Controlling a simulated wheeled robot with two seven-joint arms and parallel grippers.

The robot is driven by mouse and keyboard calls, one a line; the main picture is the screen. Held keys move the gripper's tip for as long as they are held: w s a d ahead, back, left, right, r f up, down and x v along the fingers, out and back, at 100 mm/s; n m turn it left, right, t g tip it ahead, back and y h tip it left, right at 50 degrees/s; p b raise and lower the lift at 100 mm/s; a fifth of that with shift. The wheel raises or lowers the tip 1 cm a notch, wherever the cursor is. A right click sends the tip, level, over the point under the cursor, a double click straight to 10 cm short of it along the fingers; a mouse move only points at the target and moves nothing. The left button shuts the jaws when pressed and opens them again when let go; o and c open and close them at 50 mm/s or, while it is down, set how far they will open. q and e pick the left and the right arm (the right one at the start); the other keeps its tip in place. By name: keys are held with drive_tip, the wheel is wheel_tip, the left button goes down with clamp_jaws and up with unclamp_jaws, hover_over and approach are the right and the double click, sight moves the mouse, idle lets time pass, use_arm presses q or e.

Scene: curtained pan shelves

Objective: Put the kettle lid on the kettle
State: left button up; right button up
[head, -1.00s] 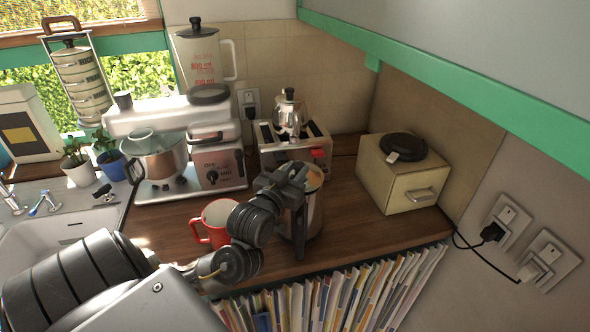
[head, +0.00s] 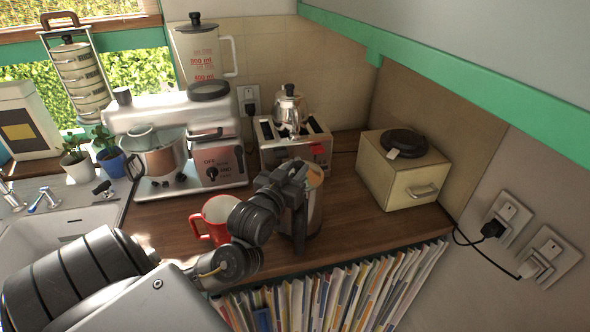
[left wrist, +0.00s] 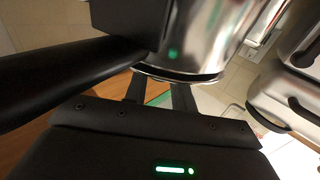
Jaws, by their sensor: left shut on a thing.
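A steel kettle (head: 316,208) with a black handle (head: 300,228) stands on the wooden counter. Its top shows as a tan round area with a pale rim; I cannot tell whether a lid is there. My left gripper (head: 293,180) is at the handle side of its top and seems shut on the kettle. In the left wrist view, the fingers (left wrist: 160,90) reach to the rim of the shiny body (left wrist: 200,45), beside the black handle (left wrist: 55,85); the contact is hidden. A black round disc (head: 403,142) with a white tag, possibly the lid, lies on the cream box. My right gripper is out of view.
A red mug (head: 219,210) stands left of the kettle, close to my left arm. The cream box (head: 420,188) is at the right. Counter between kettle and box is clear.

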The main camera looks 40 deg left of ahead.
use_arm(q)
drive_tip(key=shift+f, duration=0.2)
drive_tip(key=o, duration=1.1)
drive_tip(key=shift+s, duration=0.1)
drive_tip(key=shift+s+d+f, duration=0.1)
drive_tip(key=shift+s, duration=0.15)
drive_tip(key=p+v, duration=0.6)
drive_tip(key=v, duration=0.4)
drive_tip(key=shift+s, duration=0.1)
